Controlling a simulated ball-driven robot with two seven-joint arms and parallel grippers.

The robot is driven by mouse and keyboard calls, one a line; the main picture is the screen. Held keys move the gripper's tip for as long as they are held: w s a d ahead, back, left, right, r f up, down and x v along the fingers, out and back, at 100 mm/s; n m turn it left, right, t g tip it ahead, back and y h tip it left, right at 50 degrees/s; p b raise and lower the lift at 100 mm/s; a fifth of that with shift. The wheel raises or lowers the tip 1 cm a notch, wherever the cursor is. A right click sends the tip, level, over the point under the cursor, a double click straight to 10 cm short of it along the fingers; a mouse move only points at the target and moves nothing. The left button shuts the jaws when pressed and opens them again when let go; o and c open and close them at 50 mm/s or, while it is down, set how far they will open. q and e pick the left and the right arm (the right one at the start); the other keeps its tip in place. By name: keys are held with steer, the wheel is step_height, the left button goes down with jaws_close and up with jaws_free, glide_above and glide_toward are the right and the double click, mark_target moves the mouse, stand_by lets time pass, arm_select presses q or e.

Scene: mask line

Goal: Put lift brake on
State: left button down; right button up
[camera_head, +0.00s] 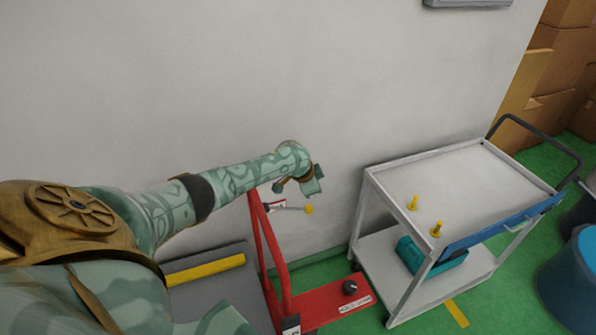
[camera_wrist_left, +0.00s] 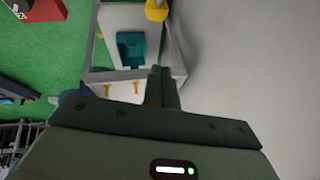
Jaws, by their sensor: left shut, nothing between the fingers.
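A red lift frame (camera_head: 272,245) stands by the wall, with a red base (camera_head: 322,305) that carries a black knob (camera_head: 350,286) and a white label. A grey lever with a yellow knob (camera_head: 308,209) sticks out to the right from the frame's top. My left gripper (camera_head: 314,188) is shut and empty, just above the yellow knob in the head view. In the left wrist view the shut fingers (camera_wrist_left: 162,85) point up the picture, and the yellow knob (camera_wrist_left: 156,10) shows beyond their tips, apart from them. My right gripper is not in view.
A grey trolley (camera_head: 460,165) with two yellow pegs (camera_head: 413,202) on top and a teal box (camera_head: 442,264) on its lower shelf stands to the right. A grey platform with a yellow bar (camera_head: 205,270) lies left of the frame. The wall (camera_head: 320,80) is close behind.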

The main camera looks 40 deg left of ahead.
arm_select(q)
step_height(320, 180, down, 8)
steer(key=g+y+b, duration=0.1)
steer(key=g+b, duration=0.1)
steer(key=b, duration=0.2)
steer(key=shift+w+g+b, duration=0.15)
steer(key=shift+g+b, duration=0.15)
steer(key=shift+b, duration=0.05)
steer(key=shift+f, duration=0.15)
steer(key=p+v, duration=0.9)
steer(key=v, duration=0.7)
steer(key=shift+d, duration=0.3)
